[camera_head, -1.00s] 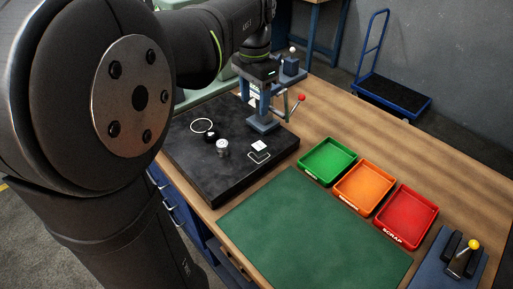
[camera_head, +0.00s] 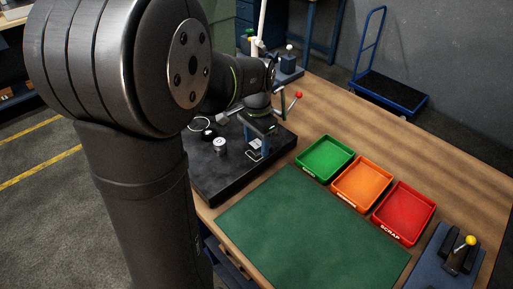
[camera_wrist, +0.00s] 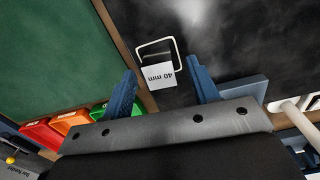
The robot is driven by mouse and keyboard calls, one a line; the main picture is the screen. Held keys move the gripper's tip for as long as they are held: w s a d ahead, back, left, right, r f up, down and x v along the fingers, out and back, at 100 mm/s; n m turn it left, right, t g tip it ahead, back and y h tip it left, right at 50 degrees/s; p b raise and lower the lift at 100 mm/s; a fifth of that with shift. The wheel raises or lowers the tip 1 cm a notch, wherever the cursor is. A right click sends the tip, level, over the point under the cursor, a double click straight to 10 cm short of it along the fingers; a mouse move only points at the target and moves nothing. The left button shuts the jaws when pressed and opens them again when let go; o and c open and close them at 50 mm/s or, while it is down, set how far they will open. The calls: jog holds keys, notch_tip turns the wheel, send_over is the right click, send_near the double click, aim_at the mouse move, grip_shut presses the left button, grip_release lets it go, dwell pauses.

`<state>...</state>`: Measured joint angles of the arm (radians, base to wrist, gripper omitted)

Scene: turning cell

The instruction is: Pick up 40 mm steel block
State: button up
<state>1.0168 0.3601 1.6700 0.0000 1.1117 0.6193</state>
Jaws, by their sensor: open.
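The 40 mm steel block (camera_wrist: 160,76) shows in the wrist view with a white top face printed "40 mm". It rests on the dark plate beside a white outline (camera_wrist: 155,43). My gripper (camera_wrist: 161,67) is open, with one blue finger on each side of the block in that view. A gap shows between the block and each finger. In the head view my gripper (camera_head: 259,144) is low over the right part of the dark plate (camera_head: 226,186) and largely hides the block. I cannot tell the exact height of the fingertips.
A silver cylinder (camera_head: 220,146) and a black round part (camera_head: 208,135) stand left of my gripper. A press with a red-knobbed lever (camera_head: 297,95) is close behind. Green (camera_head: 325,158), orange (camera_head: 362,184) and red (camera_head: 404,216) trays stand right. The green mat (camera_head: 310,235) is clear.

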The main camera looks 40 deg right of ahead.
jog(key=shift+f, duration=0.7)
grip_shut()
